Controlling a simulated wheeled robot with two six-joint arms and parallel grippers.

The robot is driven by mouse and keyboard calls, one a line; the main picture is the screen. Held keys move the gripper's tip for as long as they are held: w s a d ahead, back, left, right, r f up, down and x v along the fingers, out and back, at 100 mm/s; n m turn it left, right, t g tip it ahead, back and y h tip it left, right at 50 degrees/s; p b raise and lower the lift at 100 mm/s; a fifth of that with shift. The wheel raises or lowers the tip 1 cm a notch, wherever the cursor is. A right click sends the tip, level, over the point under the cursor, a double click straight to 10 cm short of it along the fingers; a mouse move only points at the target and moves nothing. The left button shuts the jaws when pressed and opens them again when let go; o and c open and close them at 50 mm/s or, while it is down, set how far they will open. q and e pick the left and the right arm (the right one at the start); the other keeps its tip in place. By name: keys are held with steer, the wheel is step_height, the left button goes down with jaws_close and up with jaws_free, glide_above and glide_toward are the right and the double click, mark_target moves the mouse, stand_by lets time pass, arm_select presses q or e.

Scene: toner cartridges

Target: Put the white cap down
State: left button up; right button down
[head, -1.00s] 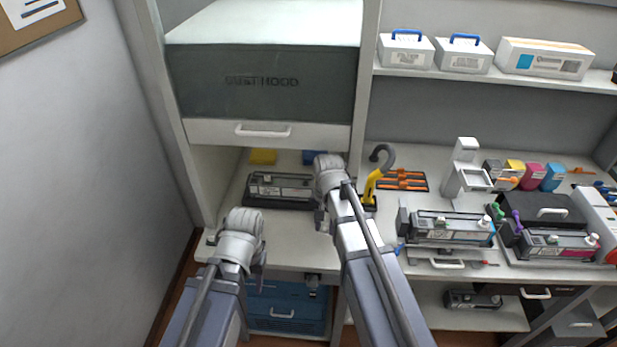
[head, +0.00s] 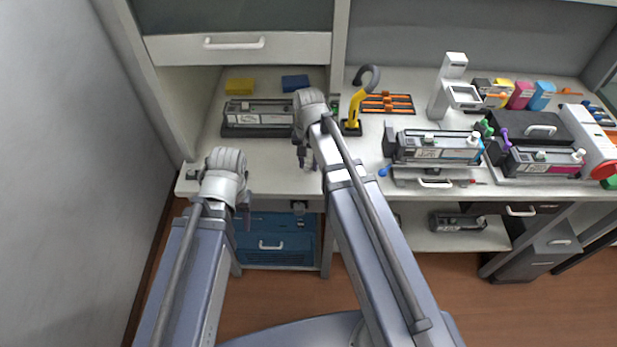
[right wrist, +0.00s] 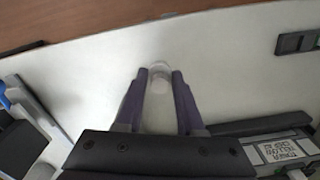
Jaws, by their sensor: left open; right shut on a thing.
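The white cap (right wrist: 160,76) is a small pale round piece between the fingertips of my right gripper (right wrist: 161,80) in the right wrist view. The gripper is shut on it, above the pale worktop (right wrist: 225,60) near its front edge; I cannot tell whether the cap touches the surface. In the head view my right gripper (head: 307,160) points down over the worktop, and the cap is too small to make out clearly. My left gripper (head: 243,215) is at the front edge of the worktop, left of the right one, with its jaws open.
A dark toner cartridge (head: 258,118) lies behind the grippers, with yellow (head: 240,86) and blue (head: 295,83) blocks behind it. A yellow hooked tool (head: 356,107) stands right of my right gripper. More cartridges (head: 437,147) stand further right. Bare worktop lies between the grippers.

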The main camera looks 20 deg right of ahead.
mark_target(309, 165)
steer(key=shift+f, duration=0.1)
step_height(309, 165, down, 4)
steer(key=b, duration=0.3)
steer(key=shift+b, duration=0.3)
steer(key=c, duration=0.5)
jaws_free()
